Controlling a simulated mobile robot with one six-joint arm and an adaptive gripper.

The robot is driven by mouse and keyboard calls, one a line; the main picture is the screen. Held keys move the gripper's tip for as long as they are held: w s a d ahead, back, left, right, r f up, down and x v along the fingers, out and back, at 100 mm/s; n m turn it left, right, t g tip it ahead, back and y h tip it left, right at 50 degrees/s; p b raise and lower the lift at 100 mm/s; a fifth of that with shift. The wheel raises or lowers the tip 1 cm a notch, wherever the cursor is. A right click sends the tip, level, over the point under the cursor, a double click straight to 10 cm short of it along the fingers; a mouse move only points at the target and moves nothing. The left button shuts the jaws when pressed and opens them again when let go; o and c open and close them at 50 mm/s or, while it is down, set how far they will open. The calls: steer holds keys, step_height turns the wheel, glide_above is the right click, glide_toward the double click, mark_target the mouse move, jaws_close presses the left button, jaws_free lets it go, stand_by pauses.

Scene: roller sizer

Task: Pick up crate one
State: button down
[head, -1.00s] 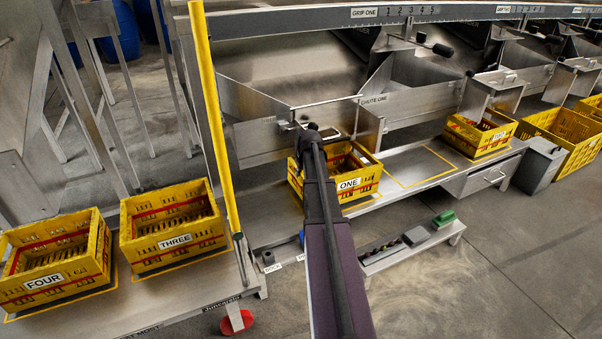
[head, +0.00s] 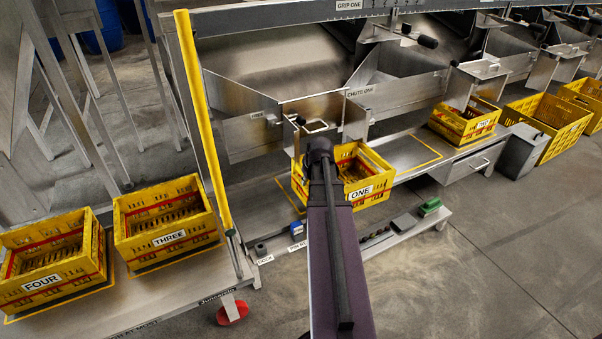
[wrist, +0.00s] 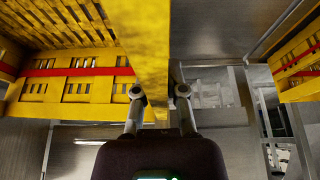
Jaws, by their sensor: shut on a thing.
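Crate one (head: 374,190), a yellow slatted crate with a red band and a white ONE label, is at the middle of the head view, over the steel shelf under chute one. It sits off to the right of a yellow outline on the shelf; whether it is clear of the shelf I cannot tell. In the wrist view my gripper (wrist: 159,91) has one finger on each side of the crate's yellow wall (wrist: 155,50) and is shut on it. In the head view my arm hides the fingers and part of the crate's left side.
Crates three (head: 168,252) and four (head: 48,284) stand on the left bench. A yellow post (head: 204,130) rises left of my arm. Chute one's plates (head: 370,104) are just behind.

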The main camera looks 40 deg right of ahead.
steer(key=shift+s+a+r, duration=0.1)
steer(key=shift+s+a, duration=0.1)
steer(key=shift+s, duration=0.55)
